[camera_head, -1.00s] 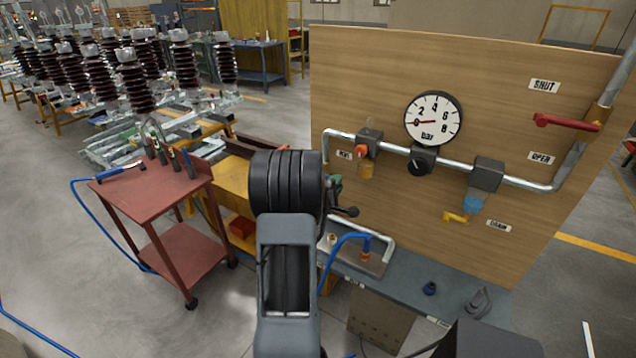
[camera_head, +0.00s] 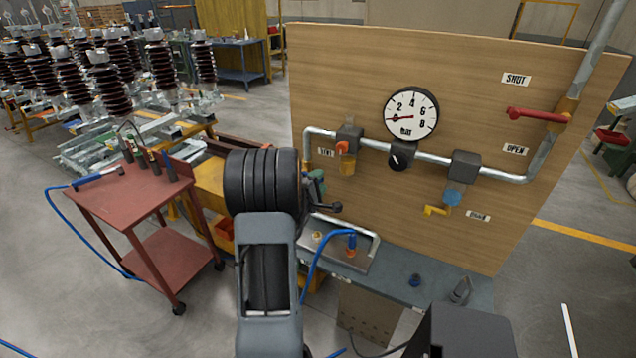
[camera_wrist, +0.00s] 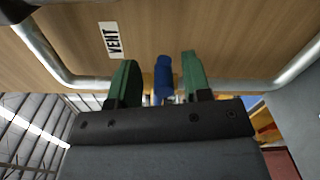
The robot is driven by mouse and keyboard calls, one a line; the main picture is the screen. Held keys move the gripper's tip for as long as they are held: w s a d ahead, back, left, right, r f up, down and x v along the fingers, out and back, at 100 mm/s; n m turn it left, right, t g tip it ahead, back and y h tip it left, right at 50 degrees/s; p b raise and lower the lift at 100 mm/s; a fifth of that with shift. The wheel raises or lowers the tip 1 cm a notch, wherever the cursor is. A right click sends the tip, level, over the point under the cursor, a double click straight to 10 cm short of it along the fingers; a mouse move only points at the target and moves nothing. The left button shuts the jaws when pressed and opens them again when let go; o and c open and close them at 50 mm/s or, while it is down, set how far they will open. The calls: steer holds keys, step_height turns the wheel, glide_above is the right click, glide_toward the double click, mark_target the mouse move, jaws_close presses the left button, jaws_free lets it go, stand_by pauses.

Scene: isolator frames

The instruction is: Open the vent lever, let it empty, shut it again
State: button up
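The VENT label (camera_head: 325,152) is on the wooden panel beside the left vertical pipe, and it shows sideways in the wrist view (camera_wrist: 113,40). In the wrist view a blue lever or handle (camera_wrist: 162,78) stands between my gripper's green fingers (camera_wrist: 157,80), in front of the pipe by that label. The fingers are apart, with gaps on both sides; the right finger is nearer. In the head view my gripper (camera_head: 316,187) is at that pipe and hides the lever. The round bar gauge (camera_head: 411,114) has its red needle pointing left, near the low end.
A red lever (camera_head: 540,115) lies across the right pipe between SHUT and OPEN. A blue hose rises from the bench (camera_head: 400,284). A red cart (camera_head: 128,195) stands left.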

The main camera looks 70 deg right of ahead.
steer(key=shift+w+a+r, duration=0.1)
steer(key=w+a+b, duration=0.2)
steer(key=a, duration=1.1)
steer(key=shift+a+b, duration=0.25)
steer(key=shift+b, duration=0.05)
